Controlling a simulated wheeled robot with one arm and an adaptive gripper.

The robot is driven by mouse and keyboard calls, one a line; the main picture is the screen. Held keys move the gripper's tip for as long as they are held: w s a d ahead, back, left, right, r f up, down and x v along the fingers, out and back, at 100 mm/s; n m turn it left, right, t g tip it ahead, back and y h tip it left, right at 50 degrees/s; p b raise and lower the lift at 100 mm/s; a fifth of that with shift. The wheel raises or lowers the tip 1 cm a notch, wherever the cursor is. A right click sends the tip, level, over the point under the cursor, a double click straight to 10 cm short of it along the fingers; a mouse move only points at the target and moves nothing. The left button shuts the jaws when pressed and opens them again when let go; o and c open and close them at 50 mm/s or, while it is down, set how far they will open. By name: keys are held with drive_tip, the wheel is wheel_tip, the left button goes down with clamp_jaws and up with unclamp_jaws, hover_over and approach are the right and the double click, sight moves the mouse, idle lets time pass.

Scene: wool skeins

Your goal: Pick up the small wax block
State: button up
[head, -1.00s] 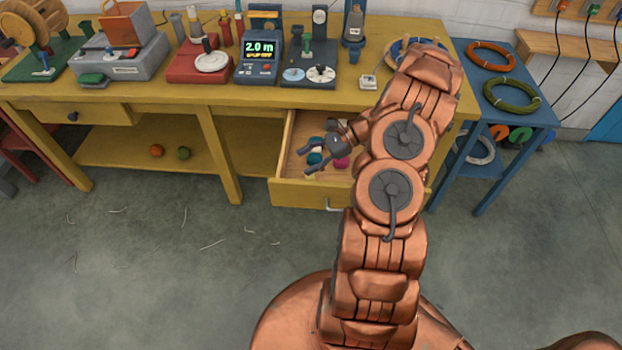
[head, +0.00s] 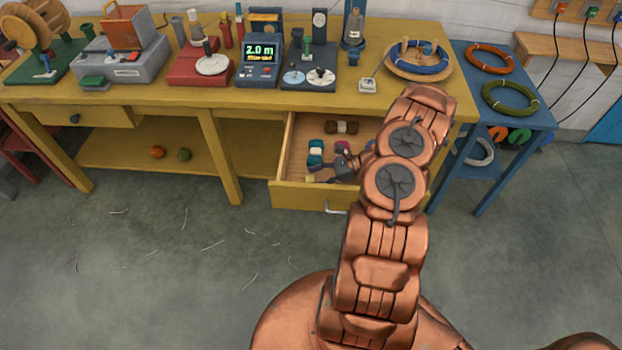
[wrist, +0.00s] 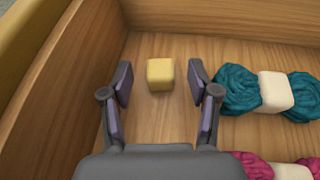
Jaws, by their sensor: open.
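The small wax block (wrist: 160,75) is a pale yellow cube on the wooden drawer floor, near a corner of the drawer, in the wrist view. In the head view it shows as a small pale yellow patch (head: 310,179) at the drawer's front left. My gripper (wrist: 159,86) is open, with one finger on each side of the block and a gap on both sides. In the head view my gripper (head: 326,171) is low inside the open drawer (head: 296,196), partly hidden by my arm.
A teal skein (wrist: 239,88) with a cream band lies just right of the right finger. A pink skein (wrist: 252,166) lies nearer the bottom right. A brown skein (head: 341,127) is at the drawer's back. Drawer walls stand close to the block on the left and beyond it.

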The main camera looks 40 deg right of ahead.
drive_tip(key=shift+x, duration=1.45)
drive_tip(key=c, duration=1)
